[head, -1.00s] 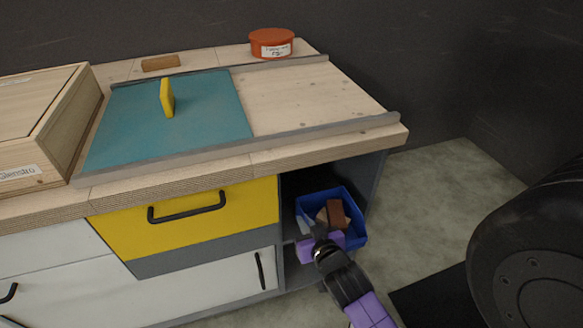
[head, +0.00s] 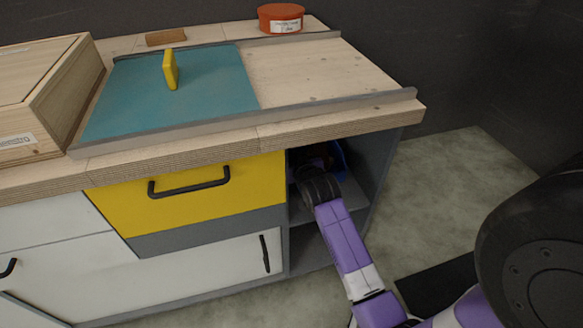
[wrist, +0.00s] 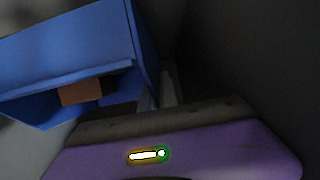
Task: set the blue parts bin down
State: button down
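The blue parts bin (head: 341,160) is inside the upper open compartment of the cabinet, mostly hidden behind my wrist and in shadow. In the wrist view the bin (wrist: 65,45) fills the upper left and looks tilted, with a brown block (wrist: 85,92) showing in it. My gripper (wrist: 158,90) is at the bin's near wall; its pale fingers are close together at that wall and appear shut on it. In the head view the fingers are hidden by my wrist. Whether the bin's base touches the shelf is hidden.
The grey shelf (head: 345,184) lies under the bin, with the cabinet's side panel (head: 378,165) close on the right. The worktop (head: 330,75) overhangs above. A yellow drawer (head: 235,200) is left of the opening. An orange tub (head: 280,20) stands on the worktop.

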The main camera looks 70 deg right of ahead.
jog(key=shift+w+d, duration=0.1)
jog(key=shift+d, duration=0.05)
jog(key=shift+f+b, duration=0.95)
jog(key=shift+f, duration=0.7)
jog(key=shift+f, duration=0.15)
jog(key=c, duration=1.6)
grip_release()
jog(key=shift+f, duration=0.1)
jog(key=shift+c, duration=0.2)
